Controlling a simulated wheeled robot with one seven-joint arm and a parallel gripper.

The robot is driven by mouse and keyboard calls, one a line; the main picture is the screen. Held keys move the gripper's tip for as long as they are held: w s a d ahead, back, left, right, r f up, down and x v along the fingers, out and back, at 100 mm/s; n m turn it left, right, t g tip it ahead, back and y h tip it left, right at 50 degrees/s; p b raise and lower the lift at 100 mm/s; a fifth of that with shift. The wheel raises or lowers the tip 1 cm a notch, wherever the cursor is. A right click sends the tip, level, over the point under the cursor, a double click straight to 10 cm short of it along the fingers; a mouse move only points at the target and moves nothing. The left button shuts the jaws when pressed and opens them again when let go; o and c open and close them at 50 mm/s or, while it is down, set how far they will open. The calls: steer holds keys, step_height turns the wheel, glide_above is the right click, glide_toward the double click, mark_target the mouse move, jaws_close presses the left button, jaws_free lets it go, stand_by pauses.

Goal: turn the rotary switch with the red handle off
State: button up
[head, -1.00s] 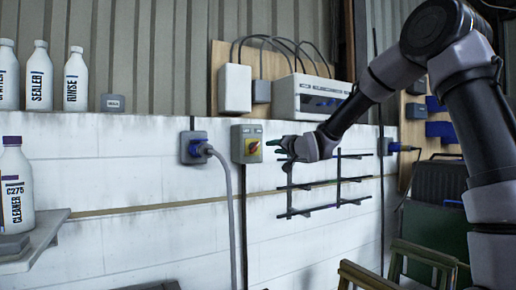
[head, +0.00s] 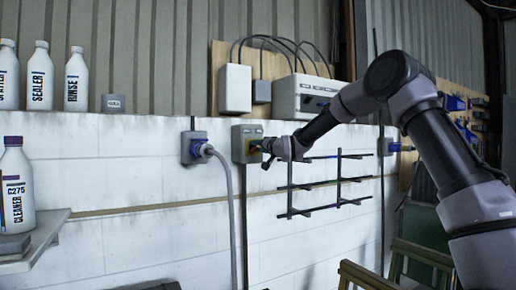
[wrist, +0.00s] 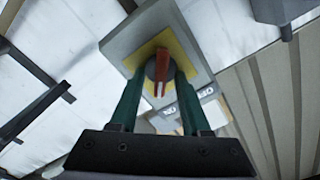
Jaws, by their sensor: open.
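The rotary switch is a grey box (head: 240,130) on the white wall, with a yellow plate (wrist: 181,40) and a red handle (wrist: 162,68). In the wrist view the red handle lies between the two green fingers of my gripper (wrist: 158,90), with the fingertips close to the yellow plate. The fingers stand apart on either side of the handle; I cannot tell whether either touches it. In the head view my gripper (head: 266,150) is at the right side of the switch box and hides most of the handle and plate.
A blue socket with a grey cable (head: 208,150) is just left of the switch. A black wall rack (head: 318,185) is close below and right of my gripper. Bottles (head: 40,78) stand on the ledge at the left. A white panel box (head: 300,97) hangs above.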

jaws_close()
steer(key=shift+n, duration=0.3)
steer(key=shift+s+a+n, duration=0.1)
steer(key=shift+a+n, duration=0.05)
steer(key=shift+n, duration=2.4)
steer(key=shift+s+a+n, duration=0.1)
steer(key=shift+n, duration=2.4)
steer(key=shift+s+a+n, duration=0.1)
steer(key=shift+a+n, duration=0.05)
steer(key=shift+n, duration=2.4)
